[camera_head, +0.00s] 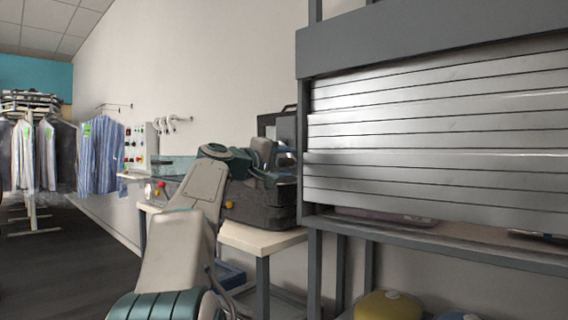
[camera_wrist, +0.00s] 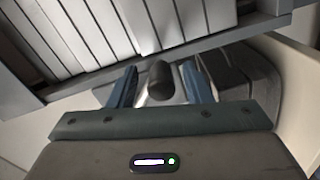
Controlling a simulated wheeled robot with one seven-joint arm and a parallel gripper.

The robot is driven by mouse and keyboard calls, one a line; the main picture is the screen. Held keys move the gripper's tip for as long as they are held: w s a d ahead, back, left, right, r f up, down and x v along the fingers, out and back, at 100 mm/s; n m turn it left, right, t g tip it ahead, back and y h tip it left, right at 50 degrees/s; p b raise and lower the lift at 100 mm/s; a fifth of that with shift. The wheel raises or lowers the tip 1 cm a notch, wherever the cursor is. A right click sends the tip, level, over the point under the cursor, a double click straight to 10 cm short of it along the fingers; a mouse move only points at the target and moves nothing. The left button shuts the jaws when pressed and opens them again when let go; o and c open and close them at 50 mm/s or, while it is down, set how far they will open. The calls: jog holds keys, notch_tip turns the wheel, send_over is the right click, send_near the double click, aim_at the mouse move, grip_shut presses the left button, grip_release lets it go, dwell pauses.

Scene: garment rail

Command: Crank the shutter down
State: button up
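The shutter (camera_head: 430,130) has silver horizontal slats in a grey frame. Its lower edge hangs a little above the shelf, leaving a narrow gap. It also shows in the wrist view (camera_wrist: 130,28), tilted. In the wrist view a dark round crank knob (camera_wrist: 159,82) stands between the two blue-grey fingers of my gripper (camera_wrist: 160,70). The fingers are apart, with a visible gap on each side of the knob. In the head view my gripper (camera_head: 286,160) is at the left post of the shutter frame; the crank cannot be made out there.
The shelf (camera_head: 440,233) under the shutter holds flat items, partly hidden. Yellow (camera_head: 388,306) and blue rounded objects stand below it. A pale table (camera_head: 262,238) with a dark machine is beside the frame. Garments (camera_head: 98,155) hang at the left, with open floor before them.

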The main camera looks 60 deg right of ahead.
jog(key=shift+w+a, duration=0.1)
jog(key=shift+a, duration=0.05)
jog(key=b+v, duration=0.3)
jog(key=v, duration=1)
jog(key=shift+a, duration=0.3)
